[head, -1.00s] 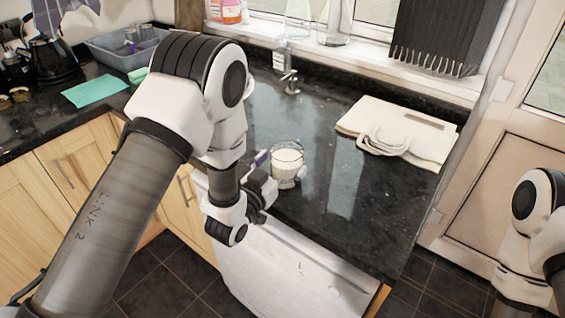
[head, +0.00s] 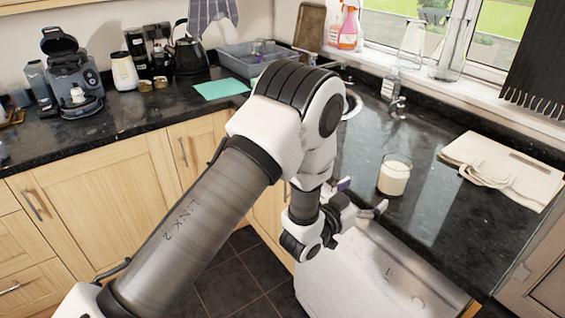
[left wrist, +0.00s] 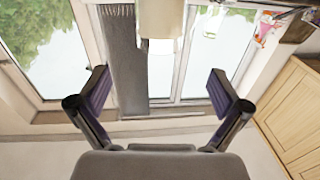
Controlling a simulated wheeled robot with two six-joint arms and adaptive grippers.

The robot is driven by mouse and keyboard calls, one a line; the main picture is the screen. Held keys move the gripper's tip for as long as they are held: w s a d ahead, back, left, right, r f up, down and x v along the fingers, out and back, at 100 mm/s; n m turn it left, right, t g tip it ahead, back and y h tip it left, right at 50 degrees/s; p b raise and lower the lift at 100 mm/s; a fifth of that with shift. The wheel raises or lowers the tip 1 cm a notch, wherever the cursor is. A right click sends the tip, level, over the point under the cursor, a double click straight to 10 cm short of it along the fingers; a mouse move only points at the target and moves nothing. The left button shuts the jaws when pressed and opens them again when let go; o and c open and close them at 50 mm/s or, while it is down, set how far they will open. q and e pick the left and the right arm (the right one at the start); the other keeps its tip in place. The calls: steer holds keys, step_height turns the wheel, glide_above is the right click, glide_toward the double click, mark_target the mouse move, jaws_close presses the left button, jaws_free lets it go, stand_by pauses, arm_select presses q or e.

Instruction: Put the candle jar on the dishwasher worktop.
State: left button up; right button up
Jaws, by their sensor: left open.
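The candle jar (head: 394,175), clear glass with cream wax, stands upright on the black dishwasher worktop (head: 424,215), near its front edge. My left gripper (head: 362,196) is open and empty at the front edge, on the near left side of the jar and apart from it. In the left wrist view, which is upside down, the jar (left wrist: 160,20) shows at the top centre, beyond the spread fingertips (left wrist: 158,88). The white dishwasher front (head: 345,272) is below the worktop. My right gripper is out of view.
A folded cream cloth (head: 500,166) lies right of the jar. The tap (head: 396,106) and glass vessels (head: 452,50) are behind it. A grey basin (head: 262,62), kettle (head: 188,50) and turquoise cloth (head: 220,89) are at the back left. Worktop around the jar is clear.

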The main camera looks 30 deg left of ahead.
arm_select(q)
steer(key=s+a+f+n+g+y, duration=0.1)
steer(key=s+a+f+g+y, duration=0.15)
steer(key=s+f+g, duration=0.65)
steer(key=s+a+f+n+g+y, duration=0.2)
steer(key=s+a+f, duration=0.2)
steer(key=s+f, duration=1)
steer(key=s+f+g, duration=0.3)
steer(key=s, duration=0.4)
steer(key=s+a+f+g, duration=0.1)
steer(key=s+f+g, duration=0.1)
steer(key=s, duration=0.6)
steer(key=shift+f+g, duration=0.4)
steer(key=shift+g, duration=0.4)
steer(key=shift+a, duration=0.1)
